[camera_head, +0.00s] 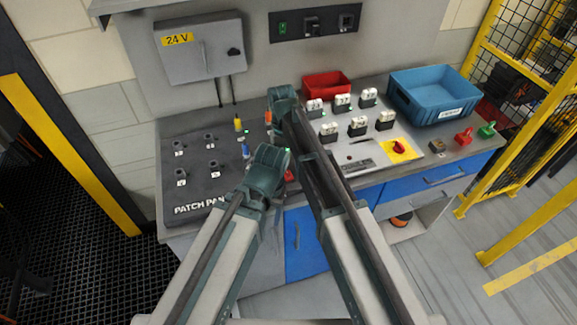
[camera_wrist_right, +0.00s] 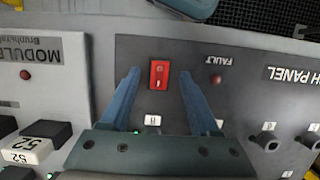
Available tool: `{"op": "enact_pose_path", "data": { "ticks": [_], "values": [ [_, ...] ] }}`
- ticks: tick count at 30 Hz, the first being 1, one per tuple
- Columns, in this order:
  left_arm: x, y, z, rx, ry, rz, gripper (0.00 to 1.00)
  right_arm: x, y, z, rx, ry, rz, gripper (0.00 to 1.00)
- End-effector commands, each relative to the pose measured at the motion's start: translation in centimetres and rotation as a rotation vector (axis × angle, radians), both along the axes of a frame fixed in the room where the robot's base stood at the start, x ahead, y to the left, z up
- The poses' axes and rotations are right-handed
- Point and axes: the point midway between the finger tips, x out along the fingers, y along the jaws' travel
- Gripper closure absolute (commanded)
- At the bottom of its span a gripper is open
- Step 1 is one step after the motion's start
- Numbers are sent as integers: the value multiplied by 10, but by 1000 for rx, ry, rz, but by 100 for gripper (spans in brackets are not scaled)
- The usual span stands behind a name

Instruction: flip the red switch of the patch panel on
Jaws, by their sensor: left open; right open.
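The red switch (camera_wrist_right: 159,75) sits on the grey patch panel (camera_wrist_right: 240,106), beside the FAULT label, in the right wrist view. It also shows as a small red patch (camera_head: 289,176) in the head view, partly hidden by my arms. I cannot tell its rocker position. My right gripper (camera_wrist_right: 160,74) is open, its two fingers showing on either side of the switch with gaps; contact is not visible. In the head view my right gripper (camera_head: 283,98) is the upper one. My left gripper (camera_head: 268,162) is open over the patch panel's right part; its fingertips are hard to make out.
Yellow (camera_head: 238,124) and blue (camera_head: 246,151) plugs stand on the panel near my left gripper. A module panel (camera_wrist_right: 40,75) with several labelled blocks adjoins the patch panel. A red bin (camera_head: 326,84) and blue crate (camera_head: 432,92) stand at the back.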

Motion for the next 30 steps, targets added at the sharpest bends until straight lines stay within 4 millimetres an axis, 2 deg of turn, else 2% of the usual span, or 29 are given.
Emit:
{"op": "enact_pose_path", "data": {
  "ticks": [1,18,24,30],
  "values": [
    [0,0,13,0,0,0,36,2,1,13,0,0,0,38],
    [0,0,98,-1,0,5,36,24,8,98,0,1,0,38],
    [0,0,112,-2,0,9,36,28,9,112,0,1,0,38],
    [0,0,112,-2,0,10,36,28,9,112,0,1,0,38]
  ]
}}
